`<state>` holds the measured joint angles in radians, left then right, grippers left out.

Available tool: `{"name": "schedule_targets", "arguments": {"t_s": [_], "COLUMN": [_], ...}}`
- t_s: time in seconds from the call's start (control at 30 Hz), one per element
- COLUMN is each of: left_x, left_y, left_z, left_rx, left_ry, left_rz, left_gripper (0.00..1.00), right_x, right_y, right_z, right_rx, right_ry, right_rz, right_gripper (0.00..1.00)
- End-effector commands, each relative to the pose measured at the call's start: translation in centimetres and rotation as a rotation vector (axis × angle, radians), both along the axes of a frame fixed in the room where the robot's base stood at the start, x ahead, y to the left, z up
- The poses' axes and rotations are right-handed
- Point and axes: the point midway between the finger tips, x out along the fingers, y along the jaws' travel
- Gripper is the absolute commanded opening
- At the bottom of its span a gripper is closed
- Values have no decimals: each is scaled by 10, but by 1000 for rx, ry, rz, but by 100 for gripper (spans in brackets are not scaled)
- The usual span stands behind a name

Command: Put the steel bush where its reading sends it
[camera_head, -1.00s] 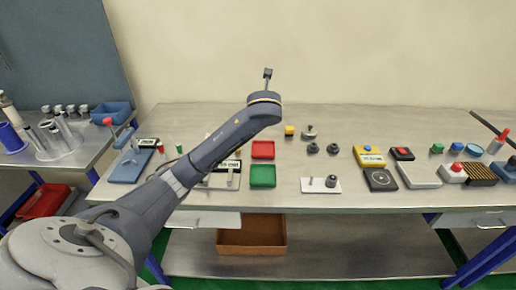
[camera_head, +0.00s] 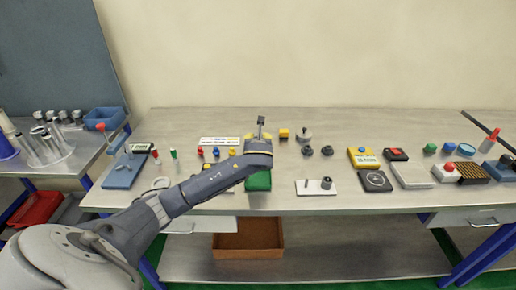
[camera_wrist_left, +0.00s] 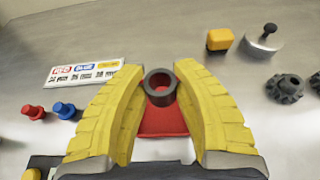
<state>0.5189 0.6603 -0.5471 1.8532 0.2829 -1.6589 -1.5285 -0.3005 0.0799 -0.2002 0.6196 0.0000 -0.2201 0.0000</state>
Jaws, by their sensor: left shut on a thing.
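My left gripper (camera_wrist_left: 160,90) has its yellow fingers closed on the steel bush (camera_wrist_left: 160,97), a short dark grey ring with an open bore, held upright at the fingertips. In the left wrist view the red tray (camera_wrist_left: 160,125) lies below and behind the bush; I cannot tell the height between them. In the head view my wrist hides the red tray, and the green tray (camera_head: 258,181) shows just in front. A white card (camera_head: 220,141) with coloured headings and small printing lies left of the gripper; its RED and BLUE headings read in the wrist view. My right gripper is out of view.
Red, blue and yellow pegs (camera_head: 216,152) stand in front of the card. A yellow block (camera_head: 284,134), a knobbed weight (camera_head: 304,135) and dark knurled parts (camera_head: 307,151) lie to the right. A white plate (camera_head: 316,187) with posts lies front right. A blue-based device (camera_head: 124,170) stands left.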

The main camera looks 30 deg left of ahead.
Motion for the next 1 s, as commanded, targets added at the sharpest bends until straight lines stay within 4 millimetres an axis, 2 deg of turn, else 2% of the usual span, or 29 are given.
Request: {"name": "schedule_targets", "arguments": {"t_s": [0.33,0.77,0.8,0.9,1.0], "left_x": [0,0,0,0,0], "left_y": [0,0,0,0,0], "left_z": [-38,-43,-43,-43,-43], "left_rx": [0,1,0,0,0], "left_ry": [2,0,1,1,1], "left_rz": [0,0,0,0,0], "left_gripper": [0,0,32,40,40], "right_x": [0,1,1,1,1], "right_y": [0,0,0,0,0], "right_z": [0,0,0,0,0], "right_rx": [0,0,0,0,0], "right_ry": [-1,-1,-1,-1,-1], "right_rz": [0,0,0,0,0], "right_gripper": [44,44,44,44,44]}}
